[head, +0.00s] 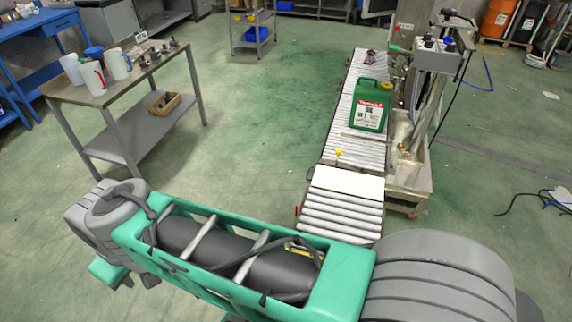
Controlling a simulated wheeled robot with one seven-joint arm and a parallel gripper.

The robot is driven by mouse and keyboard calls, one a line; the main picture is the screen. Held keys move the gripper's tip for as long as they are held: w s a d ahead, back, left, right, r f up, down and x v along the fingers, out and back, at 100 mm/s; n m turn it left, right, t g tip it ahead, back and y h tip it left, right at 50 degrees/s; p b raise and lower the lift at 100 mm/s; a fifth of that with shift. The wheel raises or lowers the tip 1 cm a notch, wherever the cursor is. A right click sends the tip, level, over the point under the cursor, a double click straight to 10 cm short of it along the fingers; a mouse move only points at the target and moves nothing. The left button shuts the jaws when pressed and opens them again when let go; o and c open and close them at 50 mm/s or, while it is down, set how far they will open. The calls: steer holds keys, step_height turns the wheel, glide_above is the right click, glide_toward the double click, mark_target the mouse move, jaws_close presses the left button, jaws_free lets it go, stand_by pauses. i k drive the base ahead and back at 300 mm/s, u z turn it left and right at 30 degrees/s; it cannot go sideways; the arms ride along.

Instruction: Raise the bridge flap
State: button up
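The bridge flap appears to be the pale flat plate (346,182) between the near rollers (338,213) and the longer roller conveyor (352,110). It looks to lie flat, about level with the rollers. A small yellow knob (338,153) shows just beyond its far edge; I cannot tell whether it belongs to the flap. My teal and grey arm crosses the bottom of the head view, in front of the near rollers.
A green jerrycan (371,105) stands on the conveyor beyond the flap. A machine with a control box (437,56) stands along its right side. A table (120,85) with jugs and metal parts is at left. Green floor between table and conveyor is clear.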

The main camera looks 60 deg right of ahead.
mark_target(356, 184)
steer(key=i, duration=1.5)
steer(key=z, duration=2.4)
steer(key=i, duration=1.2)
steer(key=u, duration=0.65)
steer(key=i, duration=1)
steer(key=z, duration=0.15)
